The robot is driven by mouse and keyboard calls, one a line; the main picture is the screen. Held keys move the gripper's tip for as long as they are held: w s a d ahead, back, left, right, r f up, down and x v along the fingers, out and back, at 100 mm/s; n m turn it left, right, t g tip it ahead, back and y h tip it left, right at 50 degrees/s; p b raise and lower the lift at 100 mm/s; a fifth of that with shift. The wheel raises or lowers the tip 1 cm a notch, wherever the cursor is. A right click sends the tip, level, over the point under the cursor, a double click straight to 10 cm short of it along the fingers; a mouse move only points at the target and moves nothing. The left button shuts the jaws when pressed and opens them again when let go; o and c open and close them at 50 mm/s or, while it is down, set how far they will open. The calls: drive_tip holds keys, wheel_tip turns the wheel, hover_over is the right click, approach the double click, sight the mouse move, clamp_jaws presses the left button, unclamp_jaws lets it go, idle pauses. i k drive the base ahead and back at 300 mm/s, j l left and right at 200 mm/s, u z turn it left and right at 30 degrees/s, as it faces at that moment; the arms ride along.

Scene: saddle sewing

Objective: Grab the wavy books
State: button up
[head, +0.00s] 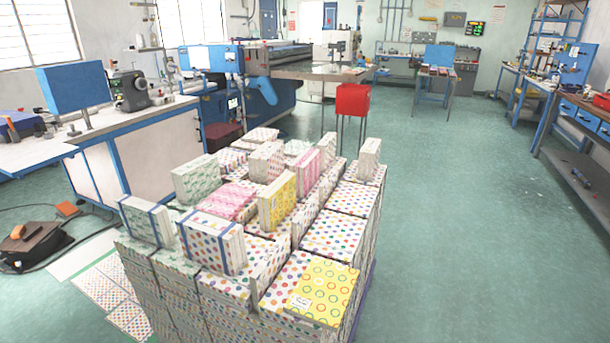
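Many patterned books are stacked in a large block in the foreground of the head view. A pink-and-white book (228,202) lies flat on top, and its pattern looks wavy. Another pink-and-white book (308,164) stands upright behind it, with bands that may be wavy. A green-and-white book (196,180) stands upright at the left; its pattern is too small to tell. Upright books in front of them partly hide the lower parts of some. My gripper is not in view.
A yellow upright book (277,202), a dotted book (212,243) and a yellow ringed book (322,290) are on the same stack. A white workbench (150,138) stands left, near a black case (35,245) on the floor. The green floor (470,220) right of the stack is clear.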

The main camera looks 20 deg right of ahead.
sight(306, 166)
drive_tip(key=i+j+z, duration=0.1)
drive_tip(key=z, duration=0.3)
drive_tip(key=j+z, duration=0.2)
drive_tip(key=z, duration=0.2)
drive_tip(key=i+j+z, duration=0.1)
drive_tip(key=z, duration=0.3)
drive_tip(key=j+z, duration=0.25)
drive_tip(key=j, duration=0.6)
drive_tip(key=j+z, duration=0.3)
drive_tip(key=j, duration=0.55)
drive_tip(key=k+j+z, duration=0.1)
drive_tip(key=j+z, duration=0.15)
drive_tip(key=j, duration=0.6)
